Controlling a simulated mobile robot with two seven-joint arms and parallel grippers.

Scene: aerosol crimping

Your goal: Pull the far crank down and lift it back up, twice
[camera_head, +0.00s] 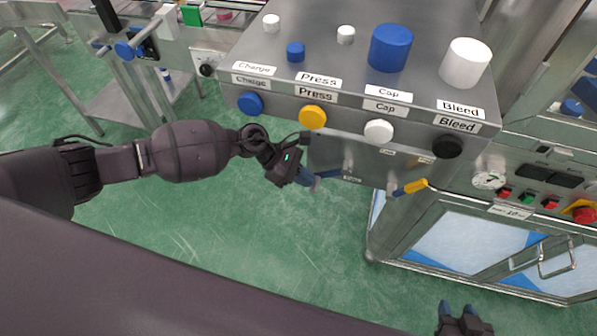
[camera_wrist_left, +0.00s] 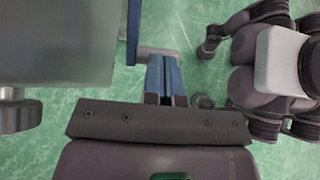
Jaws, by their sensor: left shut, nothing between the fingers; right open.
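I cannot tell for sure which is called far. My left gripper (camera_head: 313,183) is shut and empty, its blue fingertips close beside the blue-handled crank. In the left wrist view the shut fingers (camera_wrist_left: 165,75) point at a metal bar, with a blue bar (camera_wrist_left: 133,30) just left of them; contact is unclear. My right gripper (camera_head: 458,308) is open and empty at the bottom, away from both cranks.
The panel (camera_head: 340,125) carries knobs labelled Charge, Press, Cap and Bleed above the cranks. A gauge (camera_head: 488,180) and a red emergency button (camera_head: 584,214) are at right, above a glazed cabinet (camera_head: 470,245). Green floor (camera_head: 250,225) is open below my left gripper.

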